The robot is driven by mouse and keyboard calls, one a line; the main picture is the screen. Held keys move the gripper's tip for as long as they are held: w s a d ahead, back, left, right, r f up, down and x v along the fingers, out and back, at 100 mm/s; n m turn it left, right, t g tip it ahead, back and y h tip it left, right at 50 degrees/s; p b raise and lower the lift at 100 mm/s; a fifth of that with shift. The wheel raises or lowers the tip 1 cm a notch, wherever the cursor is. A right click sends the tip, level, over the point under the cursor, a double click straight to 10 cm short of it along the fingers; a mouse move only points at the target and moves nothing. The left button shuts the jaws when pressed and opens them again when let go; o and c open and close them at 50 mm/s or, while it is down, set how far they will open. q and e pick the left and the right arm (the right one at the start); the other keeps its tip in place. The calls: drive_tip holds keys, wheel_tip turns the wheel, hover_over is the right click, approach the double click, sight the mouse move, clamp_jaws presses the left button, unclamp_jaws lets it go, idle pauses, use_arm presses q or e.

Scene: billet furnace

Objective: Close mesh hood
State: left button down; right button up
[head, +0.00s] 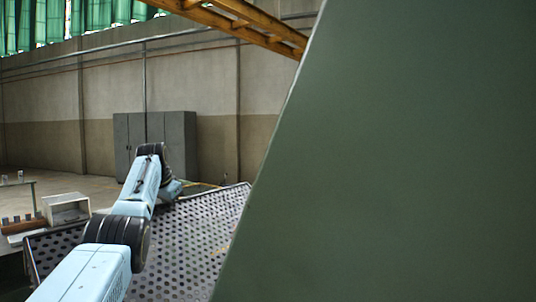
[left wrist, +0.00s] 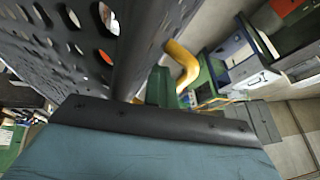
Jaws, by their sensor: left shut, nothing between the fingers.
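The mesh hood (head: 192,245) is a dark panel with round holes, sloping across the lower middle of the head view. My left arm reaches over it from the lower left. My left gripper (head: 173,190) is near the hood's far edge, small and partly hidden by the wrist; it is shut with nothing held. In the left wrist view the perforated hood (left wrist: 65,45) fills the upper left, close to the wrist. A yellow bent bar (left wrist: 184,65) shows just beyond its edge. I cannot tell whether the gripper touches the hood. My right gripper is not in view.
A large green panel (head: 400,160) blocks the right half of the head view. Grey cabinets (head: 155,132) stand at the back wall. A pale open box (head: 66,208) stands left of the hood. Open floor lies behind at the left.

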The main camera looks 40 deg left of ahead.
use_arm(q)
drive_tip(key=shift+s+a+f, duration=0.1)
drive_tip(key=shift+a+f, duration=0.1)
drive_tip(key=shift+f, duration=0.45)
drive_tip(key=shift+s+a+f, duration=0.1)
drive_tip(key=shift+a+f, duration=0.15)
drive_tip(key=shift+f, duration=0.4)
drive_tip(key=shift+s+a+f, duration=0.1)
drive_tip(key=shift+a+f, duration=0.1)
drive_tip(key=shift+f, duration=0.45)
drive_tip(key=shift+a+f+p, duration=0.3)
drive_tip(key=shift+a+f, duration=0.05)
drive_tip(key=shift+f, duration=0.55)
drive_tip(key=shift+a+f, duration=0.2)
drive_tip(key=shift+f, duration=0.65)
drive_tip(key=shift+s+a+f, duration=0.1)
drive_tip(key=shift+a+f, duration=0.1)
drive_tip(key=shift+f, duration=0.6)
drive_tip(key=shift+d+r, duration=0.1)
